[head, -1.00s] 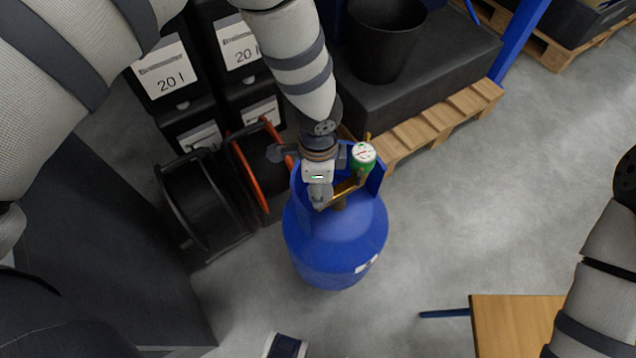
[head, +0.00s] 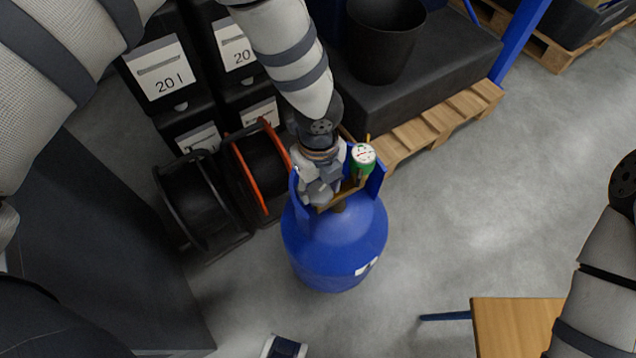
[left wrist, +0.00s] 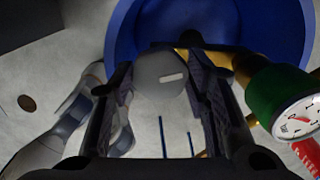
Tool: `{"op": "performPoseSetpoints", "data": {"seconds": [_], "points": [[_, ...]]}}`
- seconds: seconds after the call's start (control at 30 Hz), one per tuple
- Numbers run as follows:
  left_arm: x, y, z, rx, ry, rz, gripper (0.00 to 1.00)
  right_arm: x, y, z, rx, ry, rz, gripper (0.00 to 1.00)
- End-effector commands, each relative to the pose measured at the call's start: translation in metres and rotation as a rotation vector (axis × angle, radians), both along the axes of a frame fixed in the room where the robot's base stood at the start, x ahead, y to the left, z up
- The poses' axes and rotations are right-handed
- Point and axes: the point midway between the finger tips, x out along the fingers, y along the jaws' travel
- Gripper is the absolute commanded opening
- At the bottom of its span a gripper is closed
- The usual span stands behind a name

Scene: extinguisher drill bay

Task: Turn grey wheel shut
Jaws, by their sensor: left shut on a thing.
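A blue gas cylinder (head: 335,245) stands upright on the floor with a raised collar round its brass valve (head: 345,193). The grey wheel (left wrist: 160,74), with a pale bar mark on its face, sits between the fingers of my left gripper (left wrist: 170,85) in the left wrist view. My left gripper (head: 322,190) is shut on the wheel, inside the collar; the gripper hides most of the wheel in the head view. A green gauge (head: 363,157) with a white dial sits right of the gripper; it also shows in the left wrist view (left wrist: 285,100). My right gripper is out of view.
Cable reels (head: 200,205) and black 20 l boxes (head: 165,75) stand close left of the cylinder. A pallet (head: 440,120) carrying a black block and a bucket (head: 382,40) is behind. A wooden tabletop (head: 515,325) is front right. Floor right of the cylinder is clear.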

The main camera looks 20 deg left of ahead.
Motion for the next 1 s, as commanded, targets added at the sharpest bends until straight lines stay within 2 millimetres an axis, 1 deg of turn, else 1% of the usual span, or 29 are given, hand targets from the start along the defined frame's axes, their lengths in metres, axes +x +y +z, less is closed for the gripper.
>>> {"op": "performPoseSetpoints", "data": {"seconds": [0.6, 0.8, 1.0], "points": [[0.0012, -0.0012, -0.0015, 0.001, 0.003, -0.575, 0.15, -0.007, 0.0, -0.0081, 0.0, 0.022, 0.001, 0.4], [0.0014, -0.0021, -0.0013, 0.002, 0.002, -0.73, 0.15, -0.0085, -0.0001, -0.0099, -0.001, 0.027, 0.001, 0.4], [0.0015, -0.0024, -0.0012, 0.001, 0.003, -0.844, 0.15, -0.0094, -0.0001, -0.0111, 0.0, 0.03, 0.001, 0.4]]}}
